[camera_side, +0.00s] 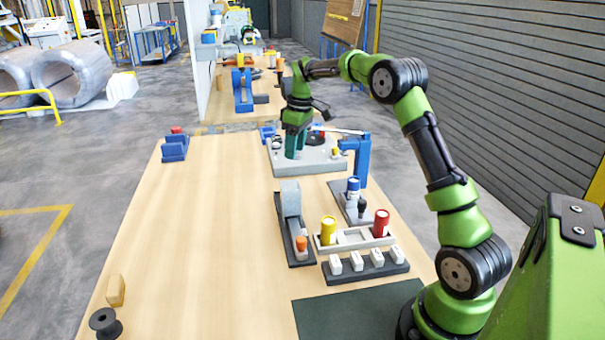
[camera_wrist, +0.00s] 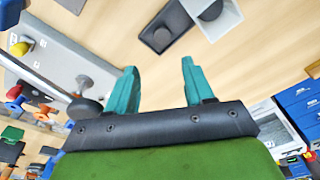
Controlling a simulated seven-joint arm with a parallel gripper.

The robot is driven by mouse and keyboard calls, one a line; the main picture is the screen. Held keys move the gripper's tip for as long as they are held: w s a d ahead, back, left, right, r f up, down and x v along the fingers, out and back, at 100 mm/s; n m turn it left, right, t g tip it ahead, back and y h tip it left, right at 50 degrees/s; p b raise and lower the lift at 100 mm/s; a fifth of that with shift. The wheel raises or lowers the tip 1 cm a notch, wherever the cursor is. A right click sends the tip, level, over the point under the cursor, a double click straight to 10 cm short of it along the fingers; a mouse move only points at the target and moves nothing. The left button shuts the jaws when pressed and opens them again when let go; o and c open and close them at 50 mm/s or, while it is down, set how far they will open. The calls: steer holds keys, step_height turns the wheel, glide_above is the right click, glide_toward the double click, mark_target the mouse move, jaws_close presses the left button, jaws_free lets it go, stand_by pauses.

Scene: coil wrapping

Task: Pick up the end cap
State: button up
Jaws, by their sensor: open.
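I cannot tell for sure which thing is the end cap. My gripper (camera_side: 295,150) hangs fingers-down over the grey fixture plate (camera_side: 318,164) at the back of the table in the side view. In the wrist view its two teal fingers (camera_wrist: 158,66) are spread apart with nothing between them. The plate (camera_wrist: 62,62) shows there on the left, with a yellow knob (camera_wrist: 20,48) and a small grey round piece (camera_wrist: 84,81). A dark rounded part (camera_wrist: 85,108) is beside the left finger; the finger and gripper body partly hide that area.
A blue post (camera_side: 362,160) with a lever arm stands right of the plate. Yellow (camera_side: 328,230) and red (camera_side: 381,223) containers sit in a grey tray. A dark spool (camera_side: 105,323) and a tan block (camera_side: 116,290) lie at front left. The table's left half (camera_side: 200,230) is mostly clear.

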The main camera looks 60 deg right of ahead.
steer(key=f, duration=0.5)
steer(key=w+f+n, duration=0.1)
steer(key=f, duration=0.4)
steer(key=w+a+f+n, duration=0.1)
steer(key=f, duration=0.3)
steer(key=shift+w+a+f, duration=0.1)
steer(key=shift+w+f, duration=0.05)
steer(key=shift+f, duration=0.25)
steer(key=shift+n, duration=0.3)
steer(key=c, duration=0.8)
steer(key=shift+r, duration=0.15)
step_height(320, 180, up, 18)
